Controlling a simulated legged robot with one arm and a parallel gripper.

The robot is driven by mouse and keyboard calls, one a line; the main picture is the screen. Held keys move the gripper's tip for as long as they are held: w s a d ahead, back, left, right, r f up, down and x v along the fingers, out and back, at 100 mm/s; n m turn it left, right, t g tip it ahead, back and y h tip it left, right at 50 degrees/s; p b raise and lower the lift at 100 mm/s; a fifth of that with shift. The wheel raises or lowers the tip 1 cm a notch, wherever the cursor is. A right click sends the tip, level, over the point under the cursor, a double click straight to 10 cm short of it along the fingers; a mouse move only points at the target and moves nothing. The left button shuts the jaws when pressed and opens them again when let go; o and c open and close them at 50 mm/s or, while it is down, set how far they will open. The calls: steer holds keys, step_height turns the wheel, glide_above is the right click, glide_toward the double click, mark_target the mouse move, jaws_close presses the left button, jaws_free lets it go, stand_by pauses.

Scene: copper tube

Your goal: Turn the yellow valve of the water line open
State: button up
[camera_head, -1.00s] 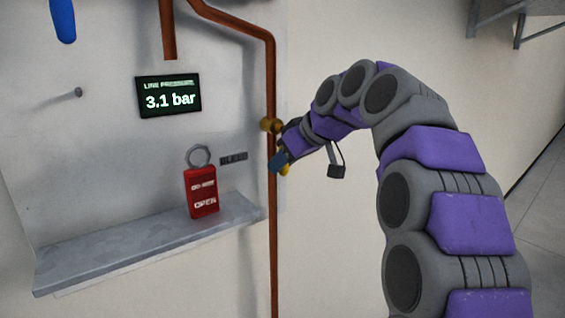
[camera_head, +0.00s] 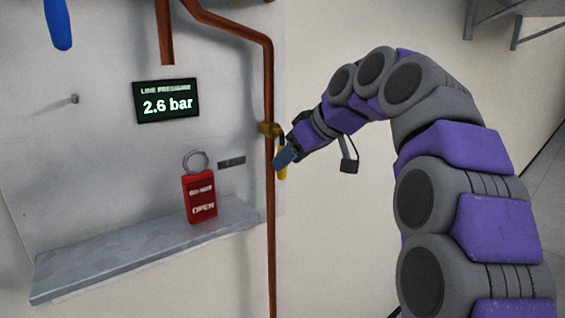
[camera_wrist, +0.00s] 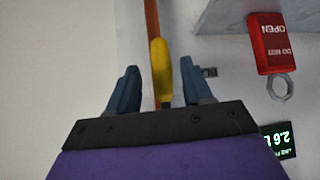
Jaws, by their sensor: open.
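In the wrist view the yellow handle (camera_wrist: 161,70) stands between my two blue fingers, with space on both sides. My gripper (camera_head: 285,158) is open at the handle, to the right of the pipe. The wrist view shows my gripper (camera_wrist: 160,88) with its fingers spread and not closed on anything. The head view hides part of the handle behind a finger.
A red tag with a ring (camera_head: 200,197), reading "DO NOT OPEN", stands on the grey shelf (camera_head: 130,255). A display (camera_head: 167,101) reads 2.6 bar. A blue handle (camera_head: 58,25) hangs upper left.

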steer(key=p+v, duration=0.2)
steer(key=v, duration=1.1)
steer(key=shift+p, duration=0.4)
steer(key=s+a+f+m+g+h, duration=0.1)
steer(key=s+a+f+m+g, duration=0.2)
steer(key=s+f, duration=0.5)
steer(key=s+d+f+m+g+h, duration=0.2)
steer(key=s+f+m, duration=0.1)
steer(key=s+f, duration=1)
steer(key=s+d+f+m+g+h, duration=0.3)
steer(key=s+f, duration=1.1)
steer(key=f, duration=0.4)
